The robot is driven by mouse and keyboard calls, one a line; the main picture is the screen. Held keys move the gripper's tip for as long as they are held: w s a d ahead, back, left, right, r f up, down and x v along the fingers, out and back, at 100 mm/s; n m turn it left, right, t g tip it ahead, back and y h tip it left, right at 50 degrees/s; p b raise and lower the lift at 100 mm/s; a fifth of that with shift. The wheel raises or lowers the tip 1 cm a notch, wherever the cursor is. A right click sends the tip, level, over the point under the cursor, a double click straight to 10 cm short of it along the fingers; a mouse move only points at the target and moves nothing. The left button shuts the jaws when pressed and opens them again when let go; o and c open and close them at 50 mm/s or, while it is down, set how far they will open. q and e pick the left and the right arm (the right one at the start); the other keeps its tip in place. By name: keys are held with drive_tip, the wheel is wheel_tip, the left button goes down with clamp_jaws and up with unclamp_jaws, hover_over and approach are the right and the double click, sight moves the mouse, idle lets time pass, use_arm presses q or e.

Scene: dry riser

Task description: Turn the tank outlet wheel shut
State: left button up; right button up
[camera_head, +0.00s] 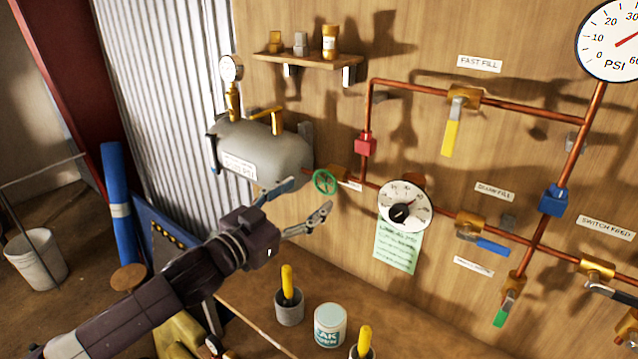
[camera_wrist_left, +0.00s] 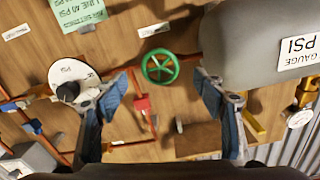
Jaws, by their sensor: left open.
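The tank outlet wheel is a small green spoked handwheel (camera_head: 325,182) on the copper pipe just right of the grey tank (camera_head: 262,152). My left gripper (camera_head: 295,202) is open and empty in front of the wall, a little below and left of the wheel in the head view. In the left wrist view the wheel (camera_wrist_left: 160,68) shows between and just beyond the two spread fingertips (camera_wrist_left: 163,86). The fingers look apart from the wheel. The tank (camera_wrist_left: 260,45) also shows there, at the upper right. My right gripper is not in view.
A round dial (camera_head: 405,205) and a green note (camera_head: 398,247) are right of the wheel. A yellow lever (camera_head: 450,138), a blue lever (camera_head: 492,246) and copper pipes span the wall. Below, a bench (camera_head: 250,300) holds a white can (camera_head: 330,325) and yellow-handled items in pots.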

sight(323, 184)
use_arm(q)
drive_tip(key=shift+p+x, duration=0.7)
drive_tip(key=shift+x, duration=2)
drive_tip(key=shift+c, duration=0.5)
drive_tip(key=c, duration=1.1)
